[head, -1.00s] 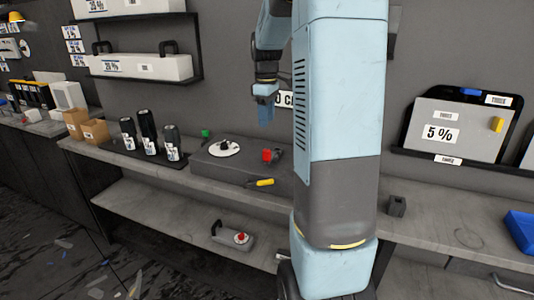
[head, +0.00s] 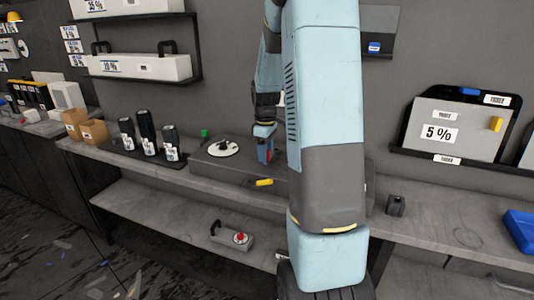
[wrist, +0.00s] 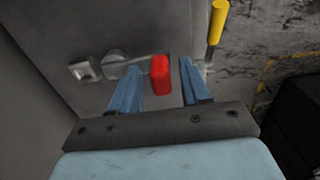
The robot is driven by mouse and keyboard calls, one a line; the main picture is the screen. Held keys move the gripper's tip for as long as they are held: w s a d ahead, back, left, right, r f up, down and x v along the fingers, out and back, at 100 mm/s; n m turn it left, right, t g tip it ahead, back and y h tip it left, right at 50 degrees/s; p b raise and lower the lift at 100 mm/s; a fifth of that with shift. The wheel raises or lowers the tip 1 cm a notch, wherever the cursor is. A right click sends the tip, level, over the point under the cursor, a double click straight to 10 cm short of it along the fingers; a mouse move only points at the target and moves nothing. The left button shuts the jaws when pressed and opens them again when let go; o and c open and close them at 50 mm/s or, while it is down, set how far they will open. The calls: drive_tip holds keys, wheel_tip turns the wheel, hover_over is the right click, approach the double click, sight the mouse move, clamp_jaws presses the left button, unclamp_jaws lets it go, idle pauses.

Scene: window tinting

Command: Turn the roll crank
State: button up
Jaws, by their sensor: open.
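The roll crank has a red knob (wrist: 160,76) on a grey arm (wrist: 118,59), mounted on a dark grey box on the bench. My gripper (head: 264,149) points down at the crank, with its blue fingers open. In the wrist view the knob stands between the two fingertips (wrist: 158,68), with a visible gap on the right side. The left finger appears close to it; I cannot tell whether it touches. In the head view my fingers mostly hide the red knob.
The grey box (head: 215,168) also carries a white dial (head: 223,147), and a yellow handle (head: 264,182) is at its front edge. Black bottles (head: 147,135) stand to the left. A small dark block (head: 396,205) lies right of my arm. A red-knobbed tool (head: 232,237) lies on the lower shelf.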

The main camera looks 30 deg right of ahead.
drive_tip(key=shift+f, duration=0.25)
drive_tip(key=shift+c, duration=0.5)
clamp_jaws()
